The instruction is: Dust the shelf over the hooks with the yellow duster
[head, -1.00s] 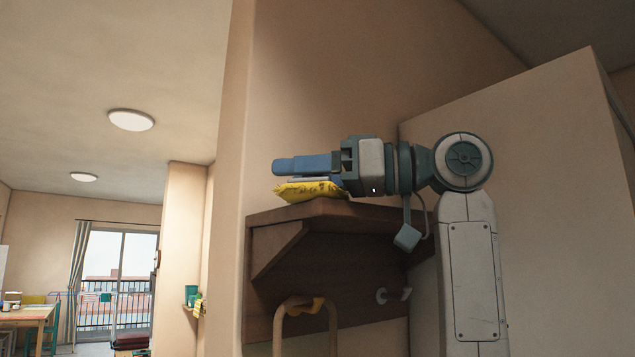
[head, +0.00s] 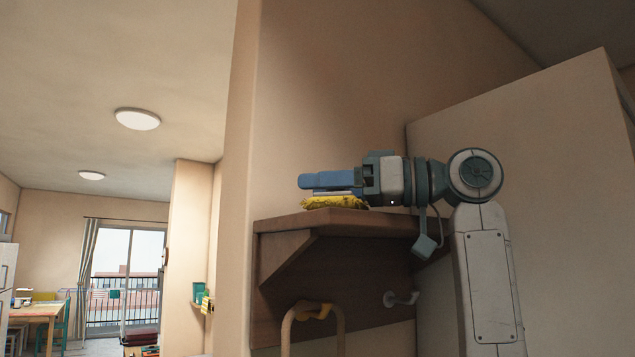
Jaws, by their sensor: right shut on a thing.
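The brown wooden shelf (head: 290,226) is fixed to the wall and is seen from below and in front. A white hook (head: 402,298) and a second hook with a yellowish end (head: 312,311) show under it. My right gripper (head: 328,184) reaches in from the right over the shelf, its blue fingers pointing left. It is shut on the yellow duster (head: 336,202), which lies under the fingers against the shelf's top near the front edge. The rest of the shelf's top is hidden by the viewing angle. My left gripper is not in view.
A tan wall (head: 320,100) stands behind the shelf, and a tall pale panel (head: 530,130) stands at the right behind my arm. A tan loop (head: 288,335) hangs from the near hook. A room with a table (head: 38,312) opens at the far left.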

